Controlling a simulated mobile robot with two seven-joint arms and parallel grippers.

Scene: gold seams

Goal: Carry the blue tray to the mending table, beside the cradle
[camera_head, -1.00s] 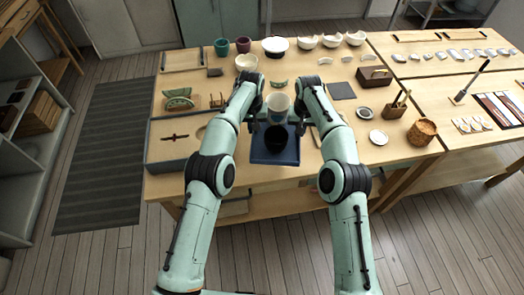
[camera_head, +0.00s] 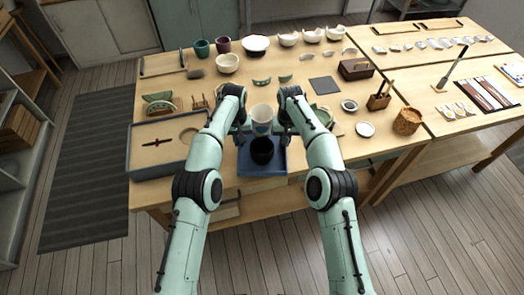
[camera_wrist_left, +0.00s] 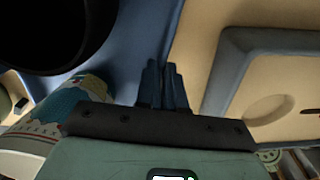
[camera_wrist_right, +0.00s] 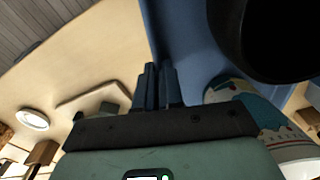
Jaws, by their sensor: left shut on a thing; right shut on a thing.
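The blue tray (camera_head: 246,168) is at the front of the near wooden table (camera_head: 222,198), its front side close to the table's front edge in the head view. A black bowl-like cup (camera_head: 262,148) stands in it. My left gripper (camera_head: 240,140) is shut on the tray's left side, and the wrist view shows its fingers (camera_wrist_left: 163,85) at the blue wall. My right gripper (camera_head: 287,135) is shut on the right side, with its fingers (camera_wrist_right: 157,85) at that wall. Whether the tray is clear of the tabletop I cannot tell. I cannot pick out the cradle with certainty.
A patterned cup (camera_head: 262,116) stands right behind the tray. A grey-rimmed sand box (camera_head: 133,160) lies to the left. A white dish (camera_head: 365,129) and a woven basket (camera_head: 407,121) stand to the right. A second table (camera_head: 450,88) with shards and tools adjoins at right.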

